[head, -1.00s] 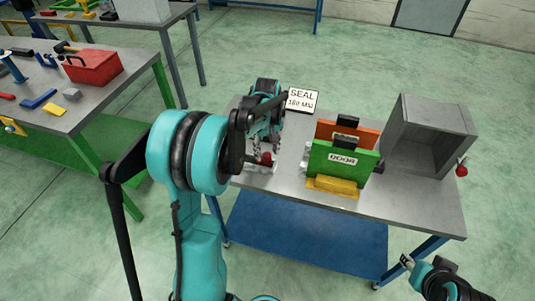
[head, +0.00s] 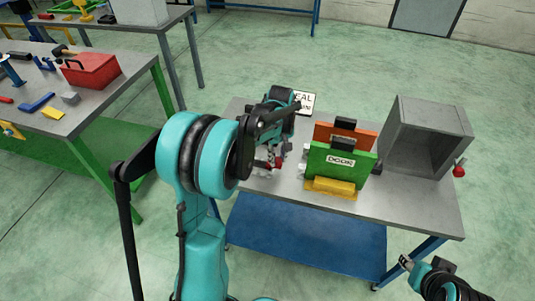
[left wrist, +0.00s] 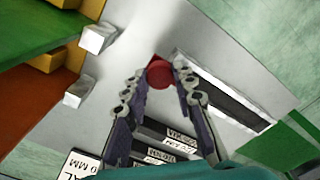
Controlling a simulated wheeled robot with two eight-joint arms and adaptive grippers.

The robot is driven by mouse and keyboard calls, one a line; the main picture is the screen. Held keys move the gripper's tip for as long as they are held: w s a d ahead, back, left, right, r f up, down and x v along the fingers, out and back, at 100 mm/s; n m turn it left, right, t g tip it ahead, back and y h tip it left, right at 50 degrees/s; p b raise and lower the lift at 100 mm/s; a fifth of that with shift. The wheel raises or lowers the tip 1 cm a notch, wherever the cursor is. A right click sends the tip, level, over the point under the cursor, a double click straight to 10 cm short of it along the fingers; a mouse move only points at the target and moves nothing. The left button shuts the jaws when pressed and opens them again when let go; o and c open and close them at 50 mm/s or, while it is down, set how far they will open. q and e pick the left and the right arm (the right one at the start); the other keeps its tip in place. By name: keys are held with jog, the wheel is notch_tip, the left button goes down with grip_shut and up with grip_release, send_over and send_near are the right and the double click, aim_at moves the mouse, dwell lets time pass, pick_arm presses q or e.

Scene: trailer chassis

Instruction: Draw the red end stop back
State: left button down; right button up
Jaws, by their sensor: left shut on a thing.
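The red end stop (left wrist: 159,74) is a small round-topped red piece between my left fingertips in the left wrist view. My left gripper (left wrist: 157,82) is shut on it, low over the grey bench. In the head view the red end stop (head: 278,163) shows partly behind my left gripper (head: 270,155), left of the green door panel. A pale rail with a dark slot (left wrist: 228,92) runs right of the fingers in the left wrist view. My right gripper (head: 406,262) is at the lower right, off the bench; its finger gap is unclear.
The green DOOR panel (head: 325,172) and an orange panel (head: 325,131) stand upright beside the left gripper, with a yellow block (head: 332,188) in front. A grey open box (head: 428,130) stands at the right. A SEAL sign (head: 306,107) is behind. The bench's front right (head: 410,205) is clear.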

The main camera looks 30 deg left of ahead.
aim_at(281, 161)
pick_arm(q)
jog(key=shift+w+d, duration=0.1)
jog(key=shift+d, duration=0.35)
jog(key=c, duration=1.2)
grip_release()
jog(key=shift+d, duration=0.15)
notch_tip(281, 161, up, 12)
